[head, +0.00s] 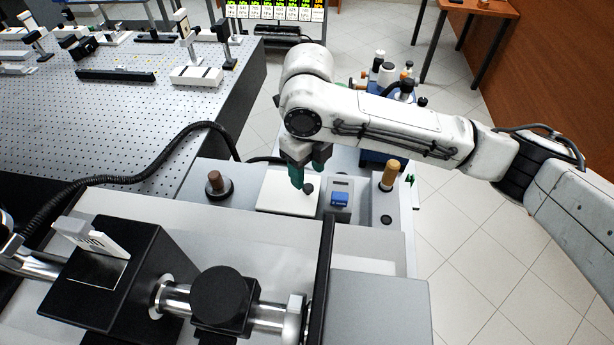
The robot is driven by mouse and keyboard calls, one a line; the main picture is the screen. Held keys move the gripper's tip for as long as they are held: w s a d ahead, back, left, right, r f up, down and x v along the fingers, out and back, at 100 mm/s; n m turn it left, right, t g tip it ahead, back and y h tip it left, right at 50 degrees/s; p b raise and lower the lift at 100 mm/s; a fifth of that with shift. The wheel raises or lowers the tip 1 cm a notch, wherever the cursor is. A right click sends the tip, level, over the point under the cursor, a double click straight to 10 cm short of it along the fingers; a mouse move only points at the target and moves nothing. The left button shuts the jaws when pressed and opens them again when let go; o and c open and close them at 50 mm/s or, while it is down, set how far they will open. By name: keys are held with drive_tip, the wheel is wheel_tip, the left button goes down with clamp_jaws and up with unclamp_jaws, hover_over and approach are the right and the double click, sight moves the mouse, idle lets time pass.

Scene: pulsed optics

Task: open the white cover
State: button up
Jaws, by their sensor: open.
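The white cover (281,194) is a flat, pale square plate lying level on the grey bench top in the head view. It has a dark round knob (308,188) near its right edge. My gripper (301,184) has teal fingers pointing down over the right part of the cover, close beside the knob. The gripper is open. I cannot tell whether a finger touches the knob or the cover. My arm comes in from the right.
A blue switch (340,199) and a brown-topped post (389,175) stand right of the cover. Another brown knob (215,184) stands left. A black hose (150,152) runs behind. Black optics mounts (222,300) fill the front. A perforated optical table (120,110) lies at back left.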

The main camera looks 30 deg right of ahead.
sight(308, 186)
drive_tip(key=shift+f, duration=2)
drive_tip(key=shift+s, duration=0.1)
drive_tip(key=shift+c, duration=0.2)
clamp_jaws()
